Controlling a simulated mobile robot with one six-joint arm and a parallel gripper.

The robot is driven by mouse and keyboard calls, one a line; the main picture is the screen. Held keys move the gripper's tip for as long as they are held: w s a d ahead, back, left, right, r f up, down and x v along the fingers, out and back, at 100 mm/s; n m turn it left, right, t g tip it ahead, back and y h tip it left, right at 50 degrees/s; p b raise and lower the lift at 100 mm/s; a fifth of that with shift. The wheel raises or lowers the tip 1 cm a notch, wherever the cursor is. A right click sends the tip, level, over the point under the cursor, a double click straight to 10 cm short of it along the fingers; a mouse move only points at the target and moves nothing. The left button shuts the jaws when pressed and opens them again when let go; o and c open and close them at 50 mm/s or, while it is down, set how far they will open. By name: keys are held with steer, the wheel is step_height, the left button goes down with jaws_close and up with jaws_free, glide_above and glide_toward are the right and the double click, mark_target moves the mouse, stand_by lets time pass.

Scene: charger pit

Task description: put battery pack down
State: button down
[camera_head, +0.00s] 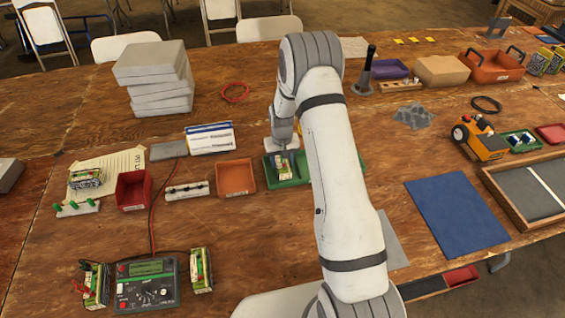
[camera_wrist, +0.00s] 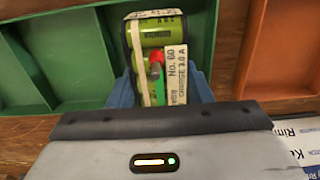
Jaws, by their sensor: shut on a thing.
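A battery pack (camera_wrist: 150,40) with green cells, a white "No. 60 CHARGE 3.0 A" label and a red-and-green piece on top is between the blue fingers of my gripper (camera_wrist: 158,88). My gripper (camera_head: 281,163) is shut on this pack in the head view too, where the pack (camera_head: 281,171) shows small. Both are at the green divided tray (camera_head: 297,181). In the wrist view the pack is in or just over a compartment of the green tray (camera_wrist: 50,60). Its underside is hidden, so I cannot tell whether it touches the tray floor.
An orange bin (camera_head: 236,178) stands just left of the tray, and a blue-white box (camera_head: 210,138) behind it. A blue mat (camera_head: 457,213) is bare. My arm hides the tray's middle.

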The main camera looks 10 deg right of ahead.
steer(key=shift+f, duration=0.9)
steer(key=shift+f, duration=0.15)
steer(key=c, duration=0.7)
jaws_free()
